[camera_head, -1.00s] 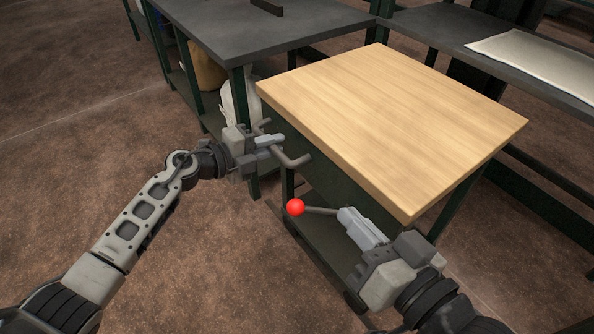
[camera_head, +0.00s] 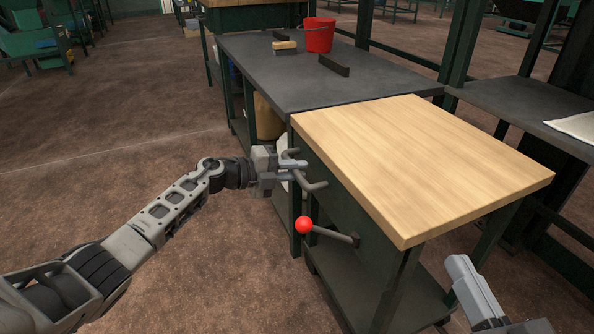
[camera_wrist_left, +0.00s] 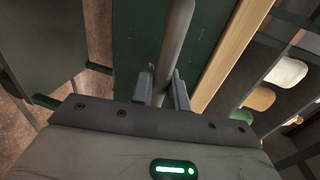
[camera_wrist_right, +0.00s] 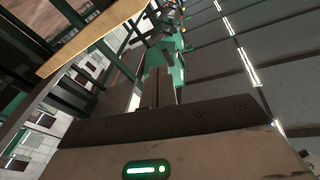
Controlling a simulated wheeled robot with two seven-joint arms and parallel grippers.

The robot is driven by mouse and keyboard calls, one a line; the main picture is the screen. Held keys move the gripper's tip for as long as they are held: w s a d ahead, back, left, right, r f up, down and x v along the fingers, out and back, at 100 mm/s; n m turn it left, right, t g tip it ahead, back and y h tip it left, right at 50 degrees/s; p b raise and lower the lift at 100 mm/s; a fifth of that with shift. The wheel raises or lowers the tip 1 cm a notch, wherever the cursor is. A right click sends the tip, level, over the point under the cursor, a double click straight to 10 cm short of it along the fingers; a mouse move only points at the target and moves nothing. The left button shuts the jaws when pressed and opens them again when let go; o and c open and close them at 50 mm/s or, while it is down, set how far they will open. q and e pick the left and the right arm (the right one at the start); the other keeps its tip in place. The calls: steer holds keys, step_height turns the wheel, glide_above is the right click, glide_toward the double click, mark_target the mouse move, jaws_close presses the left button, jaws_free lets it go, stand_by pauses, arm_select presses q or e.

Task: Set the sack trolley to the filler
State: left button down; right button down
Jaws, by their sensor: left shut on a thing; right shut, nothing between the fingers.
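The sack trolley (camera_head: 425,165) has a light wooden top, a dark green frame and a lower shelf. A grey bar handle (camera_head: 318,186) sticks out from its near left side. My left gripper (camera_head: 298,165) is shut on this handle, and the left wrist view shows the bar (camera_wrist_left: 176,45) between the fingers. A lever with a red ball (camera_head: 304,224) sticks out of the same side, below the handle. My right gripper (camera_head: 460,265) is shut and empty, to the right of the lever and apart from the trolley. I cannot make out a filler.
A dark grey bench (camera_head: 290,75) stands behind the trolley with a red bucket (camera_head: 319,36), a brush (camera_head: 285,47) and a dark bar (camera_head: 334,66) on it. A grey shelf (camera_head: 510,100) with white cloth is at the right.

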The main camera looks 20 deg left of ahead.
arm_select(q)
steer(key=c, duration=1.4)
jaws_free()
steer(key=shift+w+a+r, duration=0.1)
steer(key=shift+w+a, duration=0.1)
steer(key=shift+a, duration=0.25)
steer(key=shift+c, duration=0.2)
steer(key=shift+d, duration=0.1)
